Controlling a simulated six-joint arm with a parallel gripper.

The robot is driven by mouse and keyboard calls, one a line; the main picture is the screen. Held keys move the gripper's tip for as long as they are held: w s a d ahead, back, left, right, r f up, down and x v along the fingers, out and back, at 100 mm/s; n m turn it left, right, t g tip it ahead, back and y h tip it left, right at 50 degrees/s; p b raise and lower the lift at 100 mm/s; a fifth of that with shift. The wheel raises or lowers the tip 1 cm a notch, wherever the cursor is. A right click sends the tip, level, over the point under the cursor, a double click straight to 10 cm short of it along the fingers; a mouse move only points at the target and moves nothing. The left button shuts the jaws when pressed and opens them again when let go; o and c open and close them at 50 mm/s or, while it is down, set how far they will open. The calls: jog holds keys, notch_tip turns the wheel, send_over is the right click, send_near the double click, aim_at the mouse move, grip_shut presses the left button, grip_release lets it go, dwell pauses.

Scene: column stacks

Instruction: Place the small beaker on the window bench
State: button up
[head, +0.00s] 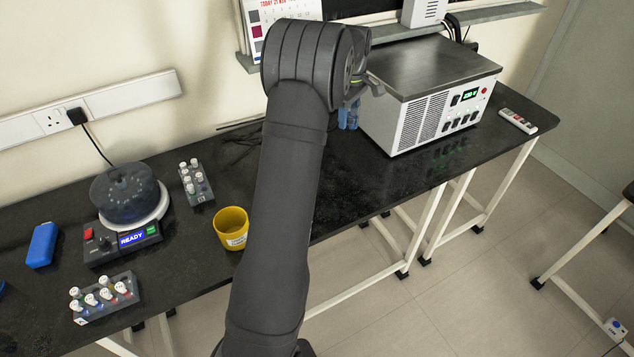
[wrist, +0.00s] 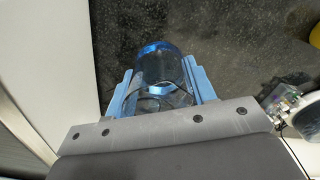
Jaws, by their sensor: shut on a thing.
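The small beaker (wrist: 163,68) is clear glass with a blue band at its far end. In the wrist view it sits between the light blue fingers of my gripper (wrist: 160,75), which is shut on it. In the head view my gripper (head: 349,114) shows just left of the white instrument, mostly hidden behind my arm, and I cannot make out the beaker there. A black bench top (head: 345,205) runs along the wall beneath it. I cannot tell which bench is the window bench. Dark speckled surface lies beyond the beaker in the wrist view.
The white instrument (head: 425,110) stands close right of my gripper. A remote (head: 518,121) lies farther right. A yellow cup (head: 231,228), vial racks (head: 106,298) and a centrifuge (head: 125,205) stand on the left. Another dark bench edge (head: 629,192) shows at far right.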

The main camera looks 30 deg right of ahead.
jog(key=shift+s+d+f+m, duration=0.5)
jog(key=shift+s+d+f, duration=1.4)
jog(key=shift+d+f, duration=0.55)
jog(key=w+a+f, duration=0.1)
jog(key=w+f, duration=0.1)
jog(key=w, duration=0.1)
jog(key=w+a+f, duration=0.1)
jog(key=w+f, duration=0.1)
jog(key=w, duration=0.2)
jog(key=w+a+f, duration=0.2)
jog(key=w+f, duration=0.1)
jog(key=shift+w+f, duration=0.1)
jog(key=shift+w, duration=0.3)
jog(key=shift+f, duration=2)
jog(key=shift+f, duration=0.15)
jog(key=o, duration=1)
